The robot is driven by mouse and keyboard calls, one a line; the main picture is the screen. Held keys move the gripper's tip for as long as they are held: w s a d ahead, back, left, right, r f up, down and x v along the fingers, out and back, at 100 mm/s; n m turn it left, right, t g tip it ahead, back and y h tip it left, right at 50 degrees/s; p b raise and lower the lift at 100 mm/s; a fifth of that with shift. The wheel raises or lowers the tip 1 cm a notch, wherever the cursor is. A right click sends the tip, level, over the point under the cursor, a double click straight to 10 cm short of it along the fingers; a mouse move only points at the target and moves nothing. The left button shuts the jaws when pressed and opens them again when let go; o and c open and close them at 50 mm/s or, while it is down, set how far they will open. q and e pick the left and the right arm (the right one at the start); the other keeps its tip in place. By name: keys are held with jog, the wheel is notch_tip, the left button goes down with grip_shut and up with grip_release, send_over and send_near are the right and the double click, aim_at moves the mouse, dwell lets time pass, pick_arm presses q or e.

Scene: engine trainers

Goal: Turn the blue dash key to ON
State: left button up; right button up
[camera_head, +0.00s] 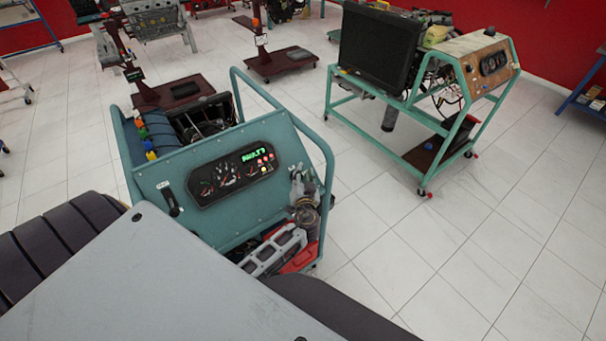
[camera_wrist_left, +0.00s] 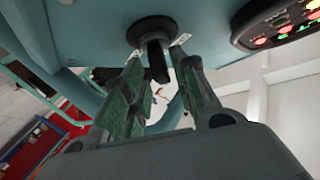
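The teal engine stand (camera_head: 180,160) has a sloped dash panel with a lit instrument cluster (camera_head: 232,172). My left gripper (camera_head: 303,182) is at the panel just right of the cluster and covers that spot. In the left wrist view a round dark switch with a stem (camera_wrist_left: 154,30) sticks out from the panel. It looks black rather than blue there. The left gripper (camera_wrist_left: 160,62) has its fingers apart, one on each side of the stem. I cannot tell whether they touch it. The cluster's lights (camera_wrist_left: 283,28) show at the upper right. My right gripper is not in view.
A black lever (camera_head: 170,200) with a white label sits on the panel's left. A teal tube rail (camera_head: 325,160) curves around the stand's right side. A second engine stand (camera_head: 440,85) stands back right. The white tiled floor between is clear.

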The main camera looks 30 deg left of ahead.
pick_arm(q)
jog(key=shift+s+a+f, duration=0.1)
jog(key=shift+a+f, duration=0.05)
jog(key=shift+a, duration=0.25)
jog(key=shift+s+d+r, duration=0.2)
jog(key=shift+s+d, duration=0.1)
jog(key=shift+d, duration=0.15)
jog(key=v, duration=1.1)
jog(key=shift+s+f, duration=0.15)
jog(key=shift+f, duration=0.05)
jog(key=shift+a, duration=0.1)
jog(key=shift+a, duration=0.1)
